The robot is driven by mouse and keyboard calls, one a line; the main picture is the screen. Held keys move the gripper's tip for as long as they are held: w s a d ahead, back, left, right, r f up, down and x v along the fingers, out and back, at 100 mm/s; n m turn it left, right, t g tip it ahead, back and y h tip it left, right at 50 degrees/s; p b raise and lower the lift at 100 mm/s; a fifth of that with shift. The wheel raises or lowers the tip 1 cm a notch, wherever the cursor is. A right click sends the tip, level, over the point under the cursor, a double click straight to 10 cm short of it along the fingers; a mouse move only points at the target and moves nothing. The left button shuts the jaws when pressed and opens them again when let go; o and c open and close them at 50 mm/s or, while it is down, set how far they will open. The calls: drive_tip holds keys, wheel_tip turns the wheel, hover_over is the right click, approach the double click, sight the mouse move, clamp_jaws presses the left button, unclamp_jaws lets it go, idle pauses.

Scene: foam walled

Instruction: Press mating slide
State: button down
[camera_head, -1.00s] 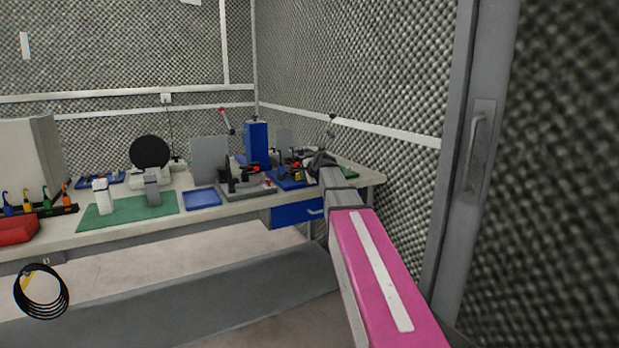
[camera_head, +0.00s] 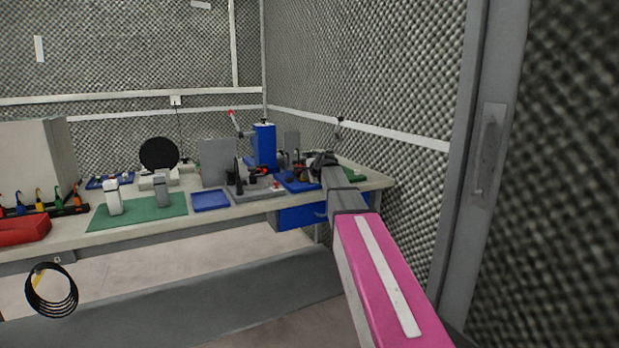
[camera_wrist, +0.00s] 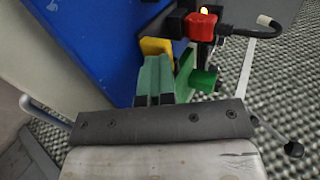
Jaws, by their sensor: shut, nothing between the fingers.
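My gripper (camera_head: 322,160) reaches over the right end of the bench, beside a blue upright column (camera_head: 264,147) with a red-tipped lever (camera_head: 231,113). In the wrist view, my closed fingers (camera_wrist: 157,65) appear as two narrow green prongs side by side, with nothing between them. A yellow block (camera_wrist: 155,47) sits just beyond the fingertips; I cannot tell whether they touch. A large blue surface (camera_wrist: 90,40) fills the left, close beside the fingers. A red part (camera_wrist: 200,25) with a black cable lies at upper right. I cannot tell which part is the mating slide.
A green part (camera_wrist: 204,80) stands right of my fingers. On the bench are a blue tray (camera_head: 210,201), a green mat (camera_head: 140,213) with white and grey pieces, and a red case (camera_head: 24,229). The foam wall (camera_head: 380,90) stands close on the right.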

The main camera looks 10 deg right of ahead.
drive_tip(key=shift+w, duration=0.15)
drive_tip(key=s, duration=0.2)
drive_tip(key=s+d, duration=0.1)
drive_tip(key=s, duration=0.1)
drive_tip(key=shift+s+d, duration=0.15)
drive_tip(key=shift+s, duration=0.2)
drive_tip(key=v, duration=0.9)
drive_tip(key=shift+r, duration=0.25)
drive_tip(key=shift+s, duration=0.15)
drive_tip(key=s+a+f+n+g+h, duration=0.1)
drive_tip(key=s+f+n+g, duration=0.2)
drive_tip(key=s+f, duration=0.6)
drive_tip(key=s+f+n+g+h, duration=0.1)
drive_tip(key=s+f+n+g, duration=0.3)
drive_tip(key=s+f, duration=0.6)
drive_tip(key=s+a+f+n+g+h, duration=0.1)
drive_tip(key=s+f+n+g, duration=0.3)
drive_tip(key=f, duration=1.7)
drive_tip(key=s+n, duration=0.3)
drive_tip(key=s, duration=0.2)
drive_tip(key=shift+s+a+h, duration=0.2)
drive_tip(key=shift+a+h, duration=0.1)
drive_tip(key=shift+h, duration=0.1)
drive_tip(key=shift+w, duration=0.15)
